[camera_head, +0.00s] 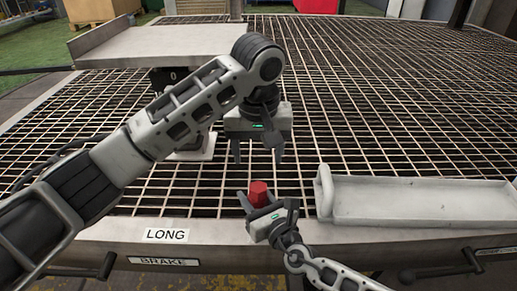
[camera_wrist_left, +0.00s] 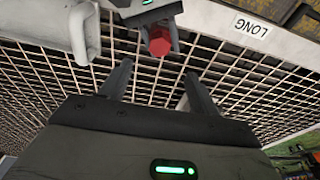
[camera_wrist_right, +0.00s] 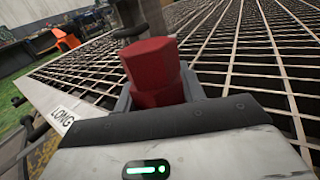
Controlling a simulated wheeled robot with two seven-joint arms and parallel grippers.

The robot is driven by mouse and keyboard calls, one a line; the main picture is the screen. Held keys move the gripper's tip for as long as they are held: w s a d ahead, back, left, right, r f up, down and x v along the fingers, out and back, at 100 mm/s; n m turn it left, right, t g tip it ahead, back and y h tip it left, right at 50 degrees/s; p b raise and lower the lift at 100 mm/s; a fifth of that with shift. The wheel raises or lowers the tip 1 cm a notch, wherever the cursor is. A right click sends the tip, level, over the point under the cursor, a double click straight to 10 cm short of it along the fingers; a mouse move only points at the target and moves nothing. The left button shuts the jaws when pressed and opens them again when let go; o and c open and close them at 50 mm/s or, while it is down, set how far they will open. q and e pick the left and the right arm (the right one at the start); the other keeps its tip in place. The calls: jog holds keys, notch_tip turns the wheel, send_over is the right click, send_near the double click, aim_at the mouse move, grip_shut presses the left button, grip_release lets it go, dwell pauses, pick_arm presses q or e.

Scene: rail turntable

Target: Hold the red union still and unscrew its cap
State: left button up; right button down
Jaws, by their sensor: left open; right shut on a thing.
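The red union (camera_head: 259,193) stands between the fingers of my right gripper (camera_head: 266,205), which is shut on it near the front edge of the grating. In the right wrist view the union (camera_wrist_right: 155,72) shows a faceted upper part above a lower red part between the fingers. My left gripper (camera_head: 258,152) is open and empty, pointing down above and behind the union. In the left wrist view the union (camera_wrist_left: 159,42) lies beyond the open fingertips of my left gripper (camera_wrist_left: 156,78), apart from them.
A pale metal tray (camera_head: 420,200) lies on the right of the wire grating (camera_head: 400,120). A raised pale platform (camera_head: 160,45) stands at the back left. The front rail bears a LONG label (camera_head: 166,236) and a BRAKE label (camera_head: 163,262). A red block (camera_head: 315,5) is far back.

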aim_at(259, 187)
pick_arm(q)
jog(key=f, duration=0.3)
jog(key=w+f, duration=0.1)
jog(key=f, duration=0.7)
jog(key=shift+w+f, duration=0.25)
jog(key=shift+w, duration=0.1)
jog(key=c, duration=1.1)
jog(key=shift+d+n, duration=0.15)
jog(key=shift+n, duration=0.95)
jog(key=n+y, duration=0.1)
jog(key=n, duration=0.2)
jog(key=shift+n, duration=0.4)
